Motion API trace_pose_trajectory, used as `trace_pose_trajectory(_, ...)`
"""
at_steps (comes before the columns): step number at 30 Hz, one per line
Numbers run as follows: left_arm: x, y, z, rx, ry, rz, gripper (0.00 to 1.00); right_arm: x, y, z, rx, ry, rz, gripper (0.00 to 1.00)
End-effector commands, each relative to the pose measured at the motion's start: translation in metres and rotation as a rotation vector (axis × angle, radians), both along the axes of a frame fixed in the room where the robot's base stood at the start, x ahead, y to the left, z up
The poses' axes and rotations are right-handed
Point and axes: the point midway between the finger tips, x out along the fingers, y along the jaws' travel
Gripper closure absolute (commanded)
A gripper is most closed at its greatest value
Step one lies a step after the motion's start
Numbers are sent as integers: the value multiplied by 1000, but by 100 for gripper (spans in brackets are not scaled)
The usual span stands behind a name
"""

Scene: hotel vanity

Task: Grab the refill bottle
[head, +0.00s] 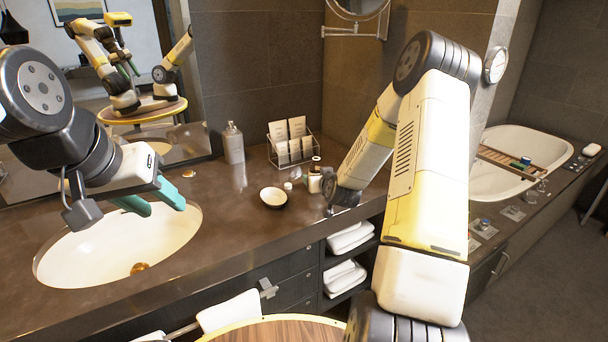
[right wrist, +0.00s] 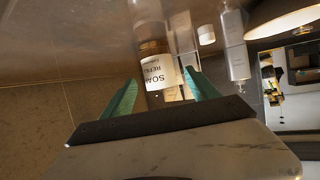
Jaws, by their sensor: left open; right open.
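The refill bottle (right wrist: 160,74) has an amber body and a white label with upside-down lettering reading SOAP REFILL in the right wrist view. It also shows in the head view (head: 314,184), small and partly hidden beside the end of my right arm on the counter. In the head view the right fingers are hidden. My left gripper (head: 166,207) is open and empty above the sink.
The sink (head: 100,253) is at left. A mirror backs the counter's left part.

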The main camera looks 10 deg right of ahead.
Motion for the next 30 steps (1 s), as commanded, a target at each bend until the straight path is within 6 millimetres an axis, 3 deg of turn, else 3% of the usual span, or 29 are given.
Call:
trace_pose_trajectory(17,0,0,0,0,0,0,56,67,0,-23,1,-1,0,31)
trace_pose_trajectory(26,0,0,0,0,0,0,56,73,0,-25,0,-1,0,31)
trace_pose_trajectory(30,0,0,0,0,0,0,56,72,0,-25,0,-1,0,56)
